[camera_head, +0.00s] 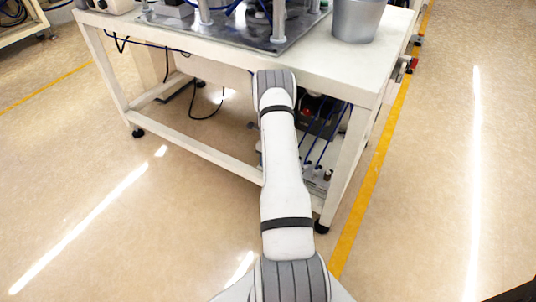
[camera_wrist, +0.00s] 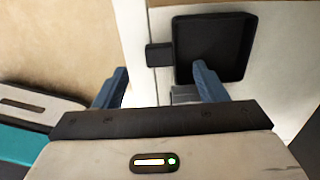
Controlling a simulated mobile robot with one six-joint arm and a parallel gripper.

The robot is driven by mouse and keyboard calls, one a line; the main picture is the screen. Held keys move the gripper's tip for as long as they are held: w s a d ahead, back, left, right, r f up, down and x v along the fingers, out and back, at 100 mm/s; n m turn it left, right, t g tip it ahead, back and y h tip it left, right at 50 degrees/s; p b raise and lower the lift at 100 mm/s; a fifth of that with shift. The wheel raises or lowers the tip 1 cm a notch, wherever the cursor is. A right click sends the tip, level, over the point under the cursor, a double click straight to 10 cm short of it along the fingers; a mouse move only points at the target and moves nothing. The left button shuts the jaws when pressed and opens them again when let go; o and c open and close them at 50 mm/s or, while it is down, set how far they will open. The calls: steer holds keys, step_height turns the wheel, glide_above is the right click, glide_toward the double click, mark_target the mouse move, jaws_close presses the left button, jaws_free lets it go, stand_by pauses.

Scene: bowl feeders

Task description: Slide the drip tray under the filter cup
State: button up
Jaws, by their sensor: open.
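In the wrist view the drip tray (camera_wrist: 213,45) is a shallow black square tray with a raised rim and a small block-like handle (camera_wrist: 159,55) on its left side. It lies on a white surface. My gripper (camera_wrist: 160,70) is open, with its two blue fingers apart and nothing between them. The handle shows just beyond the gap between the fingertips; the right fingertip overlaps the tray's near edge in the picture. I cannot tell whether it touches. A small grey piece (camera_wrist: 185,95) shows behind the right finger. I cannot make out the filter cup. In the head view my gripper and the tray are hidden.
In the head view a white workbench (camera_head: 345,75) carries a metal plate with machinery (camera_head: 280,42) and a grey bucket (camera_head: 358,20). The floor around is clear.

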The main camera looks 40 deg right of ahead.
step_height(320, 180, down, 6)
steer(key=shift+f+b, duration=0.15)
steer(key=shift+b, duration=0.7)
steer(key=shift+c, duration=0.4)
steer(key=c, duration=1)
steer(key=shift+d, duration=0.1)
steer(key=shift+c, duration=0.2)
